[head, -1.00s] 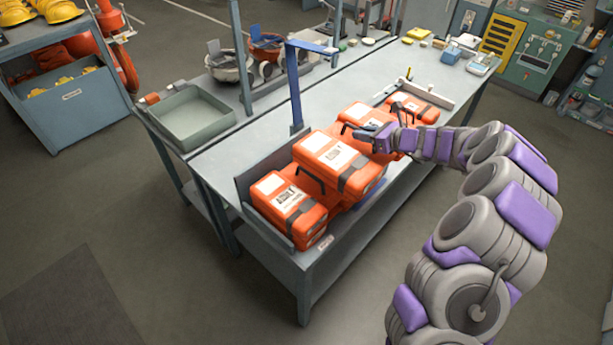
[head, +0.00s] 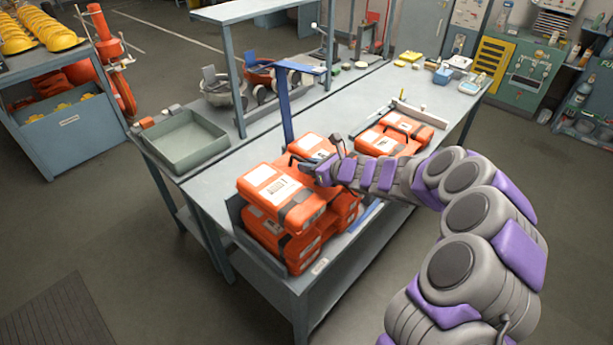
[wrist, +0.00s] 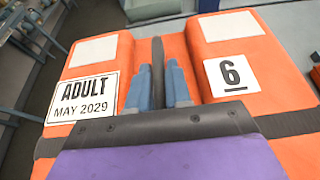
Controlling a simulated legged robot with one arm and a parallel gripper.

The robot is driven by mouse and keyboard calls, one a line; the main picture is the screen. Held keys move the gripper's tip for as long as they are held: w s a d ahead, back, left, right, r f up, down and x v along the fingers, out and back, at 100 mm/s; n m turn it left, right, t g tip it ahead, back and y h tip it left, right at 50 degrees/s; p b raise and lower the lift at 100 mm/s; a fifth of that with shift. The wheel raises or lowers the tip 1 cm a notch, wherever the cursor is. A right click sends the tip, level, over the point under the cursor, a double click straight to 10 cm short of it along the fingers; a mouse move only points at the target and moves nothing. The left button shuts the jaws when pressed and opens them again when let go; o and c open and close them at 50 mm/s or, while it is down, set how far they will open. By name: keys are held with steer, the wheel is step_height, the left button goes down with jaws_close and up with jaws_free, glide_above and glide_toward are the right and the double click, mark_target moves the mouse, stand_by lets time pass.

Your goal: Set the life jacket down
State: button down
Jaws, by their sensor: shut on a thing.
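My gripper (head: 322,168) is shut on an orange life jacket (head: 275,183) with two lobes, one on each side of my fingers. In the wrist view my blue-grey fingertips (wrist: 160,88) close around a dark strap between the lobes of this life jacket (wrist: 240,65). Its left label reads ADULT, MAY 2029, and its right label reads 6. The held jacket is over other orange jackets (head: 275,238) at the near end of the bench (head: 370,245). I cannot tell whether it touches them.
More orange jackets (head: 385,142) lie farther along the bench, before a pale stop bar (head: 418,115). A blue post (head: 287,115) with a top arm stands close behind the held jacket. An upright plate (head: 237,208) edges the near end. An empty tray (head: 185,145) sits at left.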

mark_target(306, 176)
steer(key=shift+f, duration=0.2)
steer(key=f, duration=0.1)
steer(key=a+f+b, duration=0.1)
steer(key=f, duration=0.1)
steer(key=shift+a, duration=0.55)
steer(key=shift+d+f, duration=0.3)
steer(key=shift+d, duration=0.55)
steer(key=shift+f, duration=0.15)
